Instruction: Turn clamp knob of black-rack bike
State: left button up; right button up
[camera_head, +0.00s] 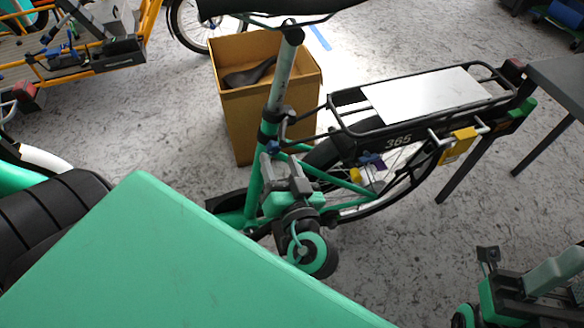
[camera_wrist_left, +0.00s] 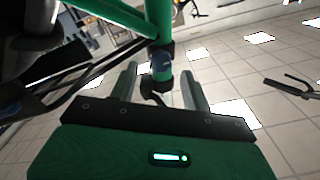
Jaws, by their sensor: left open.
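The black-rack bike has a green frame and a black rear rack (camera_head: 415,128) marked 365. In the left wrist view, the two grey fingers (camera_wrist_left: 158,76) stand apart on either side of the green tube, near the dark collar (camera_wrist_left: 165,52). Whether a finger touches the knob is unclear. My right gripper (camera_head: 548,275) is at the lower right, partly cut off.
A cardboard box (camera_head: 238,110) with a black saddle stands behind the seat tube. A green panel (camera_head: 170,260) fills the lower left. A dark table (camera_head: 560,82) stands at the right. An orange cargo bike (camera_head: 90,62) is at the upper left.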

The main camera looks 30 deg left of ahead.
pick_arm(q)
jog(key=v, duration=0.9)
jog(key=shift+s+d+p, duration=0.15)
jog(key=shift+s+p, duration=0.05)
jog(key=shift+p, duration=0.2)
